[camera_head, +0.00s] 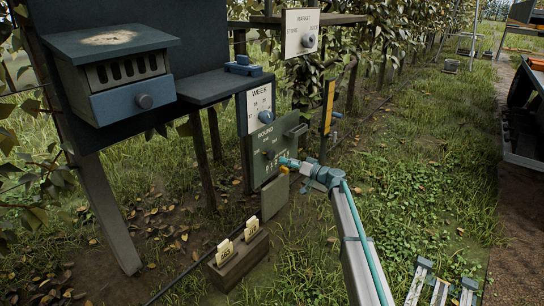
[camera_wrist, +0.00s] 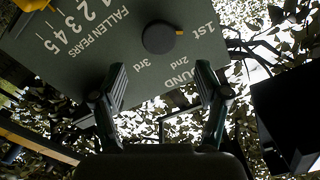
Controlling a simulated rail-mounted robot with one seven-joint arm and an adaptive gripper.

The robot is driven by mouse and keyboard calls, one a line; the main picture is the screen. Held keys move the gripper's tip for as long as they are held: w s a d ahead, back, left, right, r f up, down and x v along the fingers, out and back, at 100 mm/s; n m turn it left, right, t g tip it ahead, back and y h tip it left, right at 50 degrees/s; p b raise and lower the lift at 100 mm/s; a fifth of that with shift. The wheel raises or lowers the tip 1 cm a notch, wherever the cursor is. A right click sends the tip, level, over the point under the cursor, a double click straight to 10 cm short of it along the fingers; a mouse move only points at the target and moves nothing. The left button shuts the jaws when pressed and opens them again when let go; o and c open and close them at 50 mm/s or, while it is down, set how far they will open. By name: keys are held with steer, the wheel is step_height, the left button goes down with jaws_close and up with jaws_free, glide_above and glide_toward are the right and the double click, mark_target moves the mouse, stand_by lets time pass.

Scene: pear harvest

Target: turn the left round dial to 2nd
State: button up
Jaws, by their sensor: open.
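The ROUND panel (camera_head: 256,172) is a grey-green board with white lettering. In the wrist view it appears upside down (camera_wrist: 105,60). Its dark round dial (camera_wrist: 163,37) has the marks 1st, 2nd and 3rd around it. In the head view the dial is small and hard to tell from the panel's other parts. My gripper (camera_head: 286,162) is in front of the panel; in the wrist view its two fingers (camera_wrist: 161,72) are spread and empty, with the dial beyond their tips, apart from them.
A FALLEN PEARS scale (camera_wrist: 85,25) with a yellow part (camera_wrist: 32,4) shares the panel. The WEEK panel with a blue knob (camera_head: 266,116) is above, and the MARKET panel (camera_head: 301,33) higher still. A wooden box with cards (camera_head: 240,258) stands below. Grass lies open to the right.

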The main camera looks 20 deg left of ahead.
mark_target(273, 155)
steer(key=b+x, duration=0.3)
steer(key=x, duration=0.5)
steer(key=shift+w+a+f, duration=0.1)
steer(key=shift+w, duration=0.05)
steer(key=shift+w+a, duration=0.1)
steer(key=shift+a, duration=0.5)
steer(key=c, duration=1.1)
